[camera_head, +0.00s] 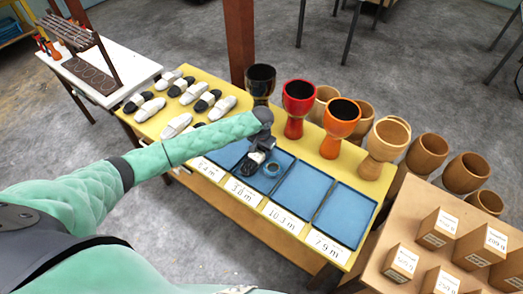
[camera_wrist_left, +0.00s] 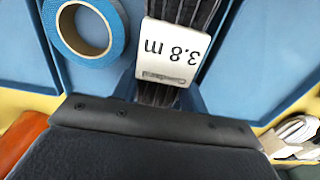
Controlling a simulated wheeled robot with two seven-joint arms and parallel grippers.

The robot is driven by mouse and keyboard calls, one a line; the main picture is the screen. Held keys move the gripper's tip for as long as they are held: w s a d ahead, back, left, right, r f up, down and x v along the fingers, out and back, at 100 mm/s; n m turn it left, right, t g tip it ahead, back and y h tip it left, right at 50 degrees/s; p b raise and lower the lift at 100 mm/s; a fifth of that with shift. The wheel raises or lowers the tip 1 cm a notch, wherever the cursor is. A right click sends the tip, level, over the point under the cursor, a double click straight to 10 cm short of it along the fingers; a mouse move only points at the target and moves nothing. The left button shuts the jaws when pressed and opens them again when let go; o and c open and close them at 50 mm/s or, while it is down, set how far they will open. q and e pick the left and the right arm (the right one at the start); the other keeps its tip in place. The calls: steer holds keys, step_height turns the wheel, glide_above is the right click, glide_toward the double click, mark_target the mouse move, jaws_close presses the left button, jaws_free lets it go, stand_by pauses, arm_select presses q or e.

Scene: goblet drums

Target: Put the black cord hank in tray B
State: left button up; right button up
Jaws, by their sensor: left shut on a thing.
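My left gripper (camera_head: 262,147) is shut on a black cord hank (camera_head: 250,167) low over the second blue tray from the left (camera_head: 247,182). In the left wrist view the hank (camera_wrist_left: 184,11) shows dark ribbed strands and a white band reading "3.8 m", between the fingers of my gripper (camera_wrist_left: 160,92). I cannot tell whether the hank touches the tray floor. The card (camera_head: 243,191) before this tray also reads 3.8 m. No letter B is readable on any tray. My right gripper is out of view.
A blue tape roll (camera_head: 273,170) lies in the same tray, beside the hank. Trays with cards 10.3 m (camera_head: 301,193) and 7.9 m (camera_head: 345,216) look empty. Several white and black hanks (camera_head: 176,124) lie at the left. Goblet drums (camera_head: 340,118) line the table's back edge.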

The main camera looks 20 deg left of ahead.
mark_target(261, 150)
arm_select(q)
steer(key=o, duration=0.7)
steer(key=shift+f, duration=0.1)
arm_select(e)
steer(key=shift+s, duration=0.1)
arm_select(q)
steer(key=shift+r+b, duration=0.3)
steer(key=shift+r, duration=0.25)
step_height(261, 150, up, 3)
steer(key=shift+f+b, duration=0.15)
steer(key=shift+b, duration=0.35)
step_height(261, 150, up, 7)
steer(key=shift+r+b, duration=0.1)
steer(key=shift+b, duration=0.95)
steer(key=shift+r, duration=0.65)
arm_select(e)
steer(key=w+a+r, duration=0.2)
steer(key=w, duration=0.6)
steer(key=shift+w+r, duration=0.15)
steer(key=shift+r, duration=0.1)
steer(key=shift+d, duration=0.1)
